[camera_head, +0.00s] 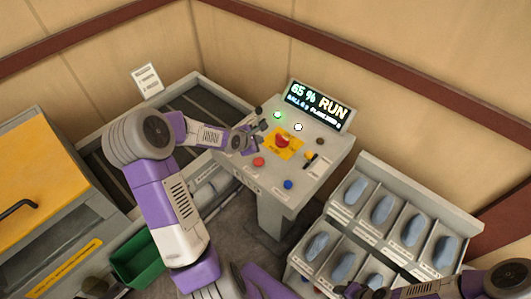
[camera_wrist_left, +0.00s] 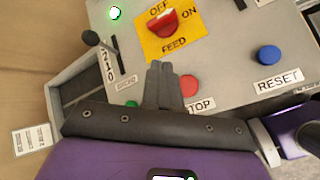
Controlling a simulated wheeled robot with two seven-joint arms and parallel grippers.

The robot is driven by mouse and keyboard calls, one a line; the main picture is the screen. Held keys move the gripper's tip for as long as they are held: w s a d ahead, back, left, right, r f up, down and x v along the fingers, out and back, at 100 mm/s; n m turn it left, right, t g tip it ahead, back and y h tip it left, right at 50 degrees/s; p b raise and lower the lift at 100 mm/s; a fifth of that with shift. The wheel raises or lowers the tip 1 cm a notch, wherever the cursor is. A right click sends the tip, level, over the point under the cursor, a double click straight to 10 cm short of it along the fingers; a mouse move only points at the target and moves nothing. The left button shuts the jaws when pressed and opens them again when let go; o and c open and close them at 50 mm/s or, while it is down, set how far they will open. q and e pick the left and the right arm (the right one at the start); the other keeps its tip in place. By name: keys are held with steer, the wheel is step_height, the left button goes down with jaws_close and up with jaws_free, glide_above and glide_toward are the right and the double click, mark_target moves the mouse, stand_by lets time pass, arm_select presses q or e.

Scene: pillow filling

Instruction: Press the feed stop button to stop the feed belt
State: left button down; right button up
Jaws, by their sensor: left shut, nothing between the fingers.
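The control panel (camera_head: 315,140) stands at the centre of the head view. Its red stop button (camera_head: 258,162) is near the front edge; in the left wrist view the button (camera_wrist_left: 189,85) is just right of the fingers, and its STOP label is partly covered. A red feed knob sits on a yellow plate (camera_head: 284,143). My left gripper (camera_head: 258,138) is shut and empty, above the panel's left part; its fingers (camera_wrist_left: 160,66) appear close to the button, contact unclear. My right gripper (camera_head: 352,291) is partly in view at the bottom, jaws unclear.
The display (camera_head: 318,104) reads 65 % RUN. A blue reset button (camera_head: 288,184) lies right of the stop button. Slider levers stand at the panel's sides. A rack with several blue-grey items (camera_head: 382,209) is at right, a green bin (camera_head: 140,259) at lower left.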

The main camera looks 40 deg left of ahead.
arm_select(q)
steer(key=s, duration=0.1)
steer(key=b, duration=0.5)
glide_above(257, 163)
step_height(257, 163, down, 7)
steer(key=shift+w+d+r, duration=0.1)
steer(key=shift+w+r, duration=0.05)
steer(key=shift+r, duration=0.05)
steer(key=shift+f+b, duration=0.3)
steer(key=shift+f, duration=0.8)
arm_select(e)
steer(key=f, duration=0.5)
steer(key=shift+s+f, duration=0.25)
steer(key=shift+f, duration=0.1)
arm_select(q)
steer(key=shift+f, duration=0.4)
arm_select(e)
steer(key=shift+f, duration=0.1)
